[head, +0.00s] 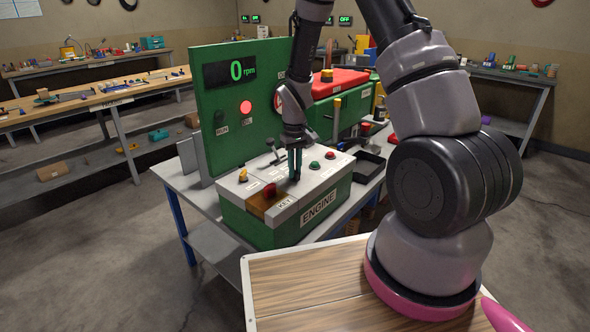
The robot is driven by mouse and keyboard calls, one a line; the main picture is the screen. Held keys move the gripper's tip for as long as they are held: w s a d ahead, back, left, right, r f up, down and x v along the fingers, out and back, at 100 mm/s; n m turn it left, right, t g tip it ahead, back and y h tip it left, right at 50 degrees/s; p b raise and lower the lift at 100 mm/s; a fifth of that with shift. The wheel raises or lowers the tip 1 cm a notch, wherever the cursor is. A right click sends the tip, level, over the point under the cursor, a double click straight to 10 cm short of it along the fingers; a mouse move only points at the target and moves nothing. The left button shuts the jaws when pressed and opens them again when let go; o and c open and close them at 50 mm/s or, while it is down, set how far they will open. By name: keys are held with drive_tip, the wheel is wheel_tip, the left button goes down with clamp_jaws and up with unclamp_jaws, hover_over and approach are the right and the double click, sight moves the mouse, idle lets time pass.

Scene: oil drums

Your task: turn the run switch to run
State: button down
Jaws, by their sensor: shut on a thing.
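The engine box (244,228) is green with a grey top, and "ENGINE" is written on its front. My gripper (295,177) points down at the middle of this top, its dark fingers shut on a small control there. The fingers hide that control, so I cannot read its setting or be sure it is the run switch. A red knob (269,190) sits to the left on a brown patch near the "KEY" label. A yellow knob (243,175) is at the far left. A green button (314,165) and a red button (330,155) are to the right.
The green panel (222,80) behind the box reads 0 rpm. Its red lamp (245,107) is lit and the lamp (219,117) marked RUN is dark. A black tray (370,164) and a red-covered unit (340,82) stand at the right and back.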

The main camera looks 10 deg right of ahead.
drive_tip(key=shift+m, duration=1.1)
drive_tip(key=c, duration=0.9)
unclamp_jaws()
wheel_tip(320, 180, up, 11)
drive_tip(key=shift+f, duration=0.1)
